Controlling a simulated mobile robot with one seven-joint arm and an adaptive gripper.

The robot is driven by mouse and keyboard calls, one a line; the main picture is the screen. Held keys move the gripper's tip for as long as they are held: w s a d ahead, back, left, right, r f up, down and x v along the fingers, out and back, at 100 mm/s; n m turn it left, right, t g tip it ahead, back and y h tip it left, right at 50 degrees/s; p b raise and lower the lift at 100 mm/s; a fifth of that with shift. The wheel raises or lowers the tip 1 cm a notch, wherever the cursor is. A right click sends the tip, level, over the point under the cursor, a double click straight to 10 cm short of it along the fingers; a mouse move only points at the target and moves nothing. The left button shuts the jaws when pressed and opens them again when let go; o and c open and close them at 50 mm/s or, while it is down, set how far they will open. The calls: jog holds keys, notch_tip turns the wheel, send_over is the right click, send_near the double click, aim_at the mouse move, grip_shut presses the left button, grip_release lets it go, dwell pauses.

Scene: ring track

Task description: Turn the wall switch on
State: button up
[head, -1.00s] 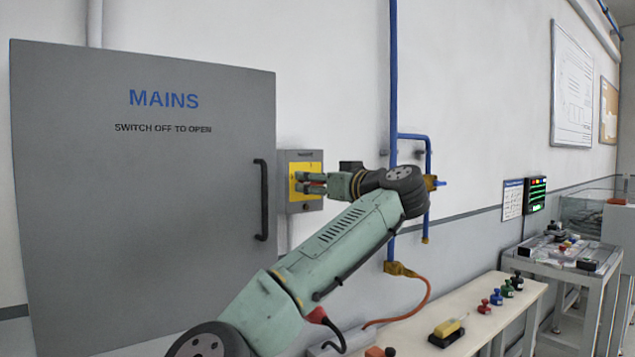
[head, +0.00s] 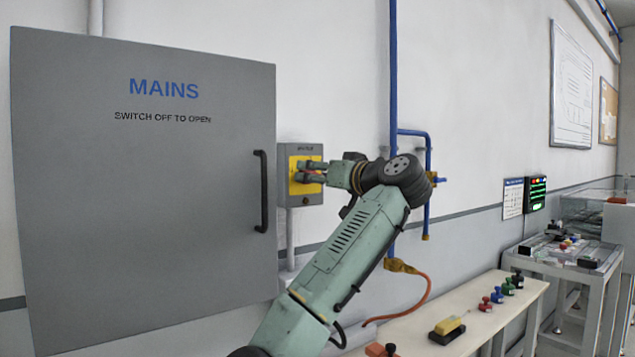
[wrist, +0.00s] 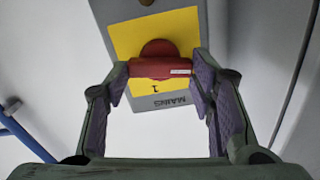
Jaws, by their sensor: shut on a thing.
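The wall switch is a grey box (head: 284,152) with a yellow plate (head: 291,188), right of the big grey cabinet. My gripper (head: 302,172) reaches it from the right, its two fingers at the plate. In the wrist view, the fingers (wrist: 160,72) are closed on the two ends of the red switch handle (wrist: 158,68). The handle lies across the yellow plate (wrist: 125,40), with a "1" mark beside it and upside-down MAINS lettering on the box edge. In the head view the fingers hide most of the handle.
The cabinet (head: 140,200), marked MAINS and "switch off to open", is shut; its black handle (head: 262,190) is close to the switch. Blue pipes (head: 393,80) run down the wall behind my arm. A bench (head: 495,317) with stamps stands at lower right.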

jog(key=shift+w+d+f+m+p, duration=0.1)
jog(key=shift+m+p, duration=0.55)
jog(key=shift+m, duration=3.2)
jog(key=shift+d+f+m+p, duration=0.1)
jog(key=shift+m+p, duration=0.55)
jog(key=shift+m, duration=3.2)
jog(key=o, duration=1.2)
jog(key=shift+c, duration=0.2)
jog(key=v, duration=1.2)
